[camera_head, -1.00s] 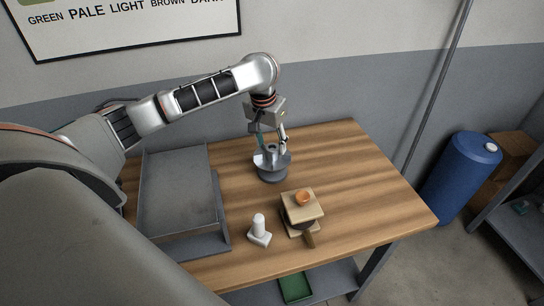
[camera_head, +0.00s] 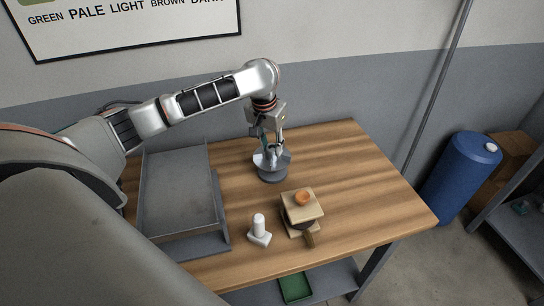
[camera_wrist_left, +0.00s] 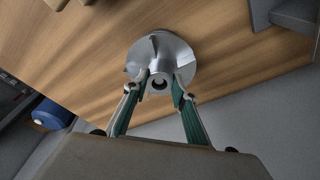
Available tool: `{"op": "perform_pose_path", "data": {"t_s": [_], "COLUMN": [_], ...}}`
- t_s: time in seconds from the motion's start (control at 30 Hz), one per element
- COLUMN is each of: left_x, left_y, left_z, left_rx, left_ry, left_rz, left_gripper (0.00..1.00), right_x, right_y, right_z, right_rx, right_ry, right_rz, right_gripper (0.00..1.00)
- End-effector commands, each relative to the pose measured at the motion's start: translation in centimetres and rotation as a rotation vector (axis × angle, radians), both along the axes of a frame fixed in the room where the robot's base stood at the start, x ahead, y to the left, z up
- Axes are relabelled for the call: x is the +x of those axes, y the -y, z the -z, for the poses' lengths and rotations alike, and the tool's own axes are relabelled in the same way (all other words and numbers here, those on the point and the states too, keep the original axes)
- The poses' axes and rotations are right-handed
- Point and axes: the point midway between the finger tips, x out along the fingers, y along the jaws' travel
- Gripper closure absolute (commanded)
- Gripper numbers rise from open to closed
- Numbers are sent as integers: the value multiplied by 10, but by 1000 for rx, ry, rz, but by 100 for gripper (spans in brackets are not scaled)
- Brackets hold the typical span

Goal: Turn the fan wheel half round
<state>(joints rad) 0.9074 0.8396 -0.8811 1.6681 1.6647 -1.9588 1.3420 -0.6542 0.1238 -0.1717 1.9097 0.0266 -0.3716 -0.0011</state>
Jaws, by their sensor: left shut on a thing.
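The fan wheel (camera_head: 264,161) is a silver disc with upright vanes and a round hub, on a dark grey round base (camera_head: 272,174) near the back of the wooden table. In the left wrist view the fan wheel (camera_wrist_left: 178,50) shows from above, with its hub in the middle. My left gripper (camera_head: 272,151) points down over it. In the left wrist view its green-padded fingers (camera_wrist_left: 162,88) stand on either side of the hub, shut on it. The fingertips partly hide the near vanes. My right gripper is not in view.
A grey metal tray (camera_head: 175,190) lies on the left of the table (camera_head: 350,180). A white knob-topped piece (camera_head: 259,232) and a wooden block stack (camera_head: 301,212) with an orange cup stand in front. The table's right side is clear. A blue barrel (camera_head: 458,180) stands beyond.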

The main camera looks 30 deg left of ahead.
Motion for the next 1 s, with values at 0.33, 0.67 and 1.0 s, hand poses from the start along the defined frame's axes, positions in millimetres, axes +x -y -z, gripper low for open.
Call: {"op": "perform_pose_path", "data": {"t_s": [0.33, 0.67, 1.0], "left_x": [0, 1, 2], "left_y": [0, 1, 3], "left_z": [1, 0, 0], "left_rx": [1, 1, 3], "left_ry": [-1, 1, 1], "left_rz": [0, -199, -584], "left_gripper": [91, 91, 91], "right_x": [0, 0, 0], "right_y": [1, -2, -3], "right_z": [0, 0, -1], "right_rx": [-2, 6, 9], "right_ry": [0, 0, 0], "right_rz": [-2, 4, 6], "right_gripper": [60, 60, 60]}}
